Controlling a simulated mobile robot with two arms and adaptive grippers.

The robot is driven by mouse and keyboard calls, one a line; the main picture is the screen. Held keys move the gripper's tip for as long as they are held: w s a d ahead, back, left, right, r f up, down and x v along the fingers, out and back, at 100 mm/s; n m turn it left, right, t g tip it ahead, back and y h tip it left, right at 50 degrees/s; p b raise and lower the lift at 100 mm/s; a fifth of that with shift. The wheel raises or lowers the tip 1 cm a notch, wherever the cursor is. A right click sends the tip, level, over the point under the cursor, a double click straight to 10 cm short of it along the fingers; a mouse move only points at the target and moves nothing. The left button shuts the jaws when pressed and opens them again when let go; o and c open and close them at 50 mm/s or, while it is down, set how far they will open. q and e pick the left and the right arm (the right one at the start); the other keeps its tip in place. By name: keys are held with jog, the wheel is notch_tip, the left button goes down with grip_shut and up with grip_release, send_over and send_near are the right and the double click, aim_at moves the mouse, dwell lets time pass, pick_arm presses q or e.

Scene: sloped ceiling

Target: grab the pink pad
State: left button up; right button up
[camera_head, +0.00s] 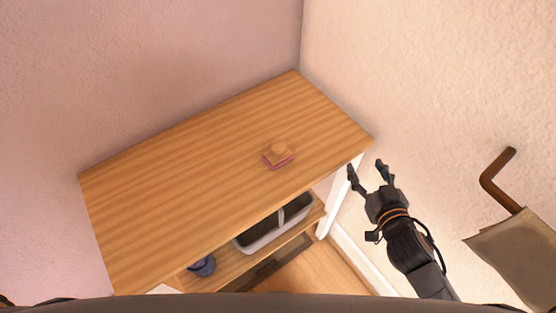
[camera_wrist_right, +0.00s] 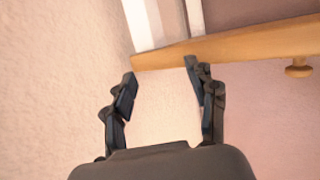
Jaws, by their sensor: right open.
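The pink pad (camera_head: 279,160) lies on the wooden tabletop, right of its middle. A small round wooden piece (camera_head: 278,148) sits on top of the pad and hides part of it. My right gripper (camera_head: 368,168) is open and empty, beyond the right end of the table and apart from the pad. In the right wrist view the open fingers (camera_wrist_right: 161,72) show with nothing between them. There a wooden knob-like piece (camera_wrist_right: 298,69) shows at the right by the wooden top's edge. My left gripper is not in view.
The wooden table (camera_head: 190,165) stands in the corner against pink walls, its top otherwise clear. A lower shelf holds a grey bin (camera_head: 262,234) and a dark blue cup-like item (camera_head: 202,266). A brown hook (camera_head: 489,182) and a beige item (camera_head: 512,250) are at the right.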

notch_tip(320, 180, up, 4)
jog(key=a+n+t+y, duration=0.1)
jog(key=a+y, duration=0.1)
jog(key=n+g+y, duration=0.4)
jog(key=n+y, duration=0.3)
jog(key=y, duration=0.3)
send_near(279, 146)
jog(key=p+x, duration=0.1)
jog(key=x, duration=0.3)
jog(key=shift+w+d+f+p, duration=0.15)
jog(key=shift+w+d+p, duration=0.05)
jog(key=shift+p, duration=0.1)
jog(key=shift+s+f+p+x, duration=0.1)
jog(key=shift+f+p+x, duration=0.05)
jog(key=shift+x, duration=1.4)
jog(key=shift+s+f+p+x, duration=0.1)
jog(key=shift+p+x, duration=0.05)
jog(key=shift+x, duration=1.4)
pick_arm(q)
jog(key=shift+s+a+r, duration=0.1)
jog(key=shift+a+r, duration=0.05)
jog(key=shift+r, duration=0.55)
pick_arm(e)
jog(key=shift+a, duration=0.1)
grip_shut()
